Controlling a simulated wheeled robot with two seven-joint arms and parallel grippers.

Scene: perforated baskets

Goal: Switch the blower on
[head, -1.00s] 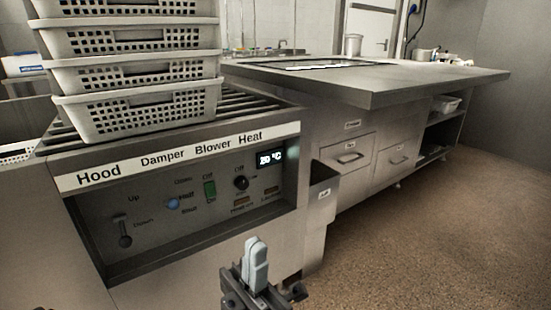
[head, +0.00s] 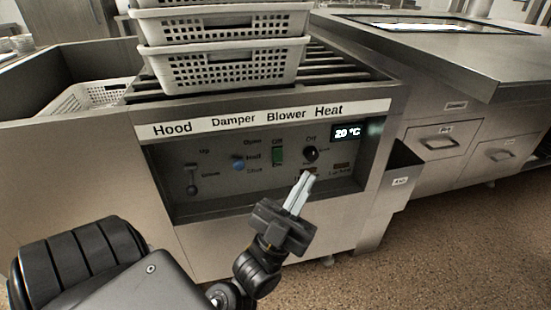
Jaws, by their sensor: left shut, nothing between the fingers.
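The control panel (head: 215,190) is recessed in the front of a steel machine, under a white strip reading Hood, Damper, Blower, Heat. The blower switch (head: 277,156) is a small green rocker below the word Blower, with an "Off" mark above it. My left gripper (head: 306,180) is shut and empty. In the picture its fingertips lie below and right of the green switch, just under the black heat knob (head: 311,154). I cannot tell whether they touch the panel. My right gripper is not in view.
A blue damper knob (head: 239,165) and a hood lever (head: 192,180) sit left of the switch. The display (head: 347,132) reads 20 °C. Stacked white baskets (head: 225,68) stand on the slatted top. A steel bin (head: 398,180) is at the right.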

